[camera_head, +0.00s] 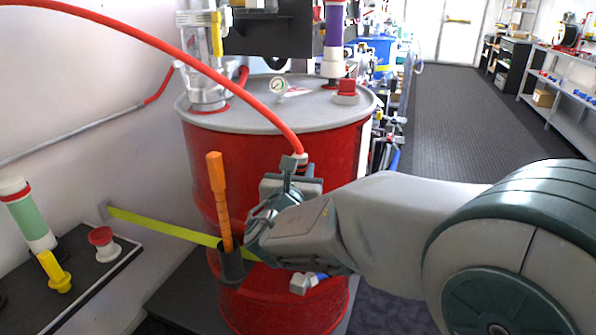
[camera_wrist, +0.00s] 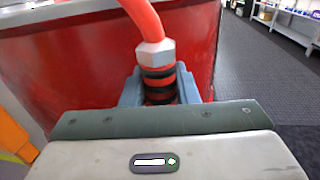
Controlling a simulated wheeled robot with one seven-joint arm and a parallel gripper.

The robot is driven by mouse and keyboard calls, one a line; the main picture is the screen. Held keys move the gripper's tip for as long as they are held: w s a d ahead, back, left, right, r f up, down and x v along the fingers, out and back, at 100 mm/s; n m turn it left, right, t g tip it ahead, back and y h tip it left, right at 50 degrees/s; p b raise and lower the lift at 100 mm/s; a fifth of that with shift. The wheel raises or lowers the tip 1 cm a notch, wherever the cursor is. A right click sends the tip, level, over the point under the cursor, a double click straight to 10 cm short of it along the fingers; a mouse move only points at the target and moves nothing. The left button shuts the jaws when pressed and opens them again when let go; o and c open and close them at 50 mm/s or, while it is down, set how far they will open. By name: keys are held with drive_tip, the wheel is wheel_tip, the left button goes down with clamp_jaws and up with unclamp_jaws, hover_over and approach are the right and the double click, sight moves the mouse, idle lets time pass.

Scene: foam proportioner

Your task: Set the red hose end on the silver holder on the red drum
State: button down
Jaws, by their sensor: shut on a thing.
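The red hose (camera_head: 150,45) arcs from the top left over the drum and comes down to its end. The hose end has a silver hex nut (camera_wrist: 155,55) and black and red rings below it. My gripper (camera_wrist: 160,90) is shut on the ringed part, with blue-grey fingers on both sides. In the head view my gripper (camera_head: 290,187) is in front of the drum, below its rim. The red drum (camera_head: 340,145) stands upright with a grey lid. A small silver-grey piece (camera_head: 300,284) shows low at the drum's front, partly behind my wrist; I cannot tell whether it is the holder.
An orange-handled tool (camera_head: 217,190) stands in a dark cup (camera_head: 231,265) on a yellow-green strap (camera_head: 160,224), close left of my gripper. A gauge (camera_head: 279,86) and a red cap (camera_head: 346,90) sit on the lid. A dark bench (camera_head: 75,255) is at left; the aisle at right is clear.

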drive_tip(key=shift+f, duration=0.1)
drive_tip(key=c, duration=1.4)
unclamp_jaws()
drive_tip(key=shift+s+a+p, duration=0.1)
drive_tip(key=shift+s+a, duration=0.25)
drive_tip(key=shift+s, duration=1.5)
drive_tip(key=shift+s+a+p, duration=0.1)
drive_tip(key=shift+s+a, duration=0.25)
drive_tip(key=shift+s, duration=1.45)
drive_tip(key=shift+s+a+p, duration=0.1)
drive_tip(key=shift+s+a, duration=0.25)
drive_tip(key=shift+s, duration=1.5)
drive_tip(key=s+d+r+m+g+h+p, duration=0.25)
drive_tip(key=d+m+g+p, duration=0.25)
drive_tip(key=d+m+p, duration=0.3)
drive_tip(key=s+d+r+m+g+h+p, duration=0.25)
drive_tip(key=d+m+g+p, duration=0.25)
drive_tip(key=d+m, duration=0.4)
drive_tip(key=s+r+m+g+y+p, duration=0.1)
drive_tip(key=s+r+m+y+p, duration=0.1)
drive_tip(key=s+r+m+p, duration=0.1)
drive_tip(key=s+r+m+g+y+p, duration=0.2)
drive_tip(key=s+r+m+y+p, duration=0.1)
drive_tip(key=m+p, duration=0.3)
drive_tip(key=s+r+m+g+y+p, duration=0.1)
drive_tip(key=s+r+m+y+p, duration=0.2)
drive_tip(key=m+p, duration=0.2)
drive_tip(key=shift+s+d+m+g, duration=0.15)
drive_tip(key=shift+m+g, duration=0.25)
drive_tip(key=shift+m, duration=1.1)
